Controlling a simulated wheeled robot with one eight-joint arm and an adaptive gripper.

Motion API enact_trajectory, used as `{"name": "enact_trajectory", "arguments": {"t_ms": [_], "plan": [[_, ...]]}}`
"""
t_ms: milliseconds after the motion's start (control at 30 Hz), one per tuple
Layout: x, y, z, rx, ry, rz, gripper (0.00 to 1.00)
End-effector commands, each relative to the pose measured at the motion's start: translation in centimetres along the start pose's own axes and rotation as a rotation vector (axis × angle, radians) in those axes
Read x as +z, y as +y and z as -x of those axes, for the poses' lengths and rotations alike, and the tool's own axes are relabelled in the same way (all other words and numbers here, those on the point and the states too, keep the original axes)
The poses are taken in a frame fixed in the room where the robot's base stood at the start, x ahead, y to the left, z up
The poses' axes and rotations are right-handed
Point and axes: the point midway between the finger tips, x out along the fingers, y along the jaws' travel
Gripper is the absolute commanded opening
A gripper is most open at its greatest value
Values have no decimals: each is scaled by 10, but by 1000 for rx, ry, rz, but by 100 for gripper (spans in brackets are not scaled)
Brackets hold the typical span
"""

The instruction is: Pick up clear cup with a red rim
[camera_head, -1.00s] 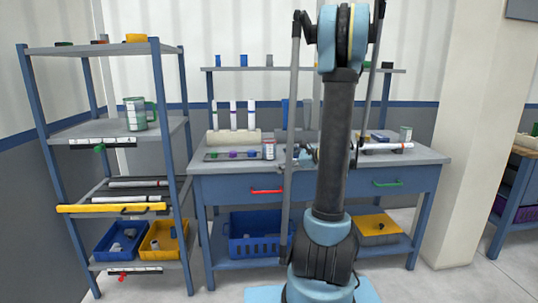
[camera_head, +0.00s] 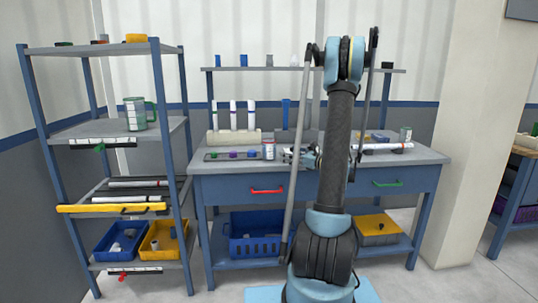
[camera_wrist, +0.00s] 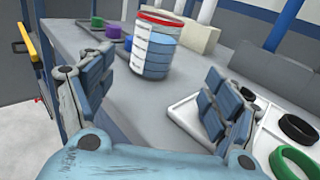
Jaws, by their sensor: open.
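The clear cup with a red rim (camera_wrist: 157,45) stands upright on the workbench in the wrist view, with blue and white bands on its side. In the head view the cup (camera_head: 268,149) stands near the front of the bench, right of the tray with coloured caps. My gripper (camera_wrist: 155,103) is open and empty, its two fingers spread with the cup ahead of the gap between them and apart from both. In the head view my gripper (camera_head: 299,156) is just right of the cup, partly hidden by my arm.
A tray with green and purple caps (camera_wrist: 114,29) lies left of the cup. A white tray (camera_wrist: 185,110) with black and green rings (camera_wrist: 297,163) lies to the right. White pipes (camera_head: 233,116) stand in a holder behind. Bare bench top lies before the cup.

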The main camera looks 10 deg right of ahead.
Motion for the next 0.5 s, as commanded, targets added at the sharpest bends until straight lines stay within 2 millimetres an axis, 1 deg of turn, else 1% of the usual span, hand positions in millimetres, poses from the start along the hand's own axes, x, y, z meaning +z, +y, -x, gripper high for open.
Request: {"name": "enact_trajectory", "arguments": {"t_ms": [33,100,300,400,500], "plan": [[0,1,-10,4,0,0,82],[0,1,-22,4,0,0,82],[0,1,-54,3,1,1,82],[0,1,-65,2,1,1,82],[0,1,-71,2,1,1,82]]}}
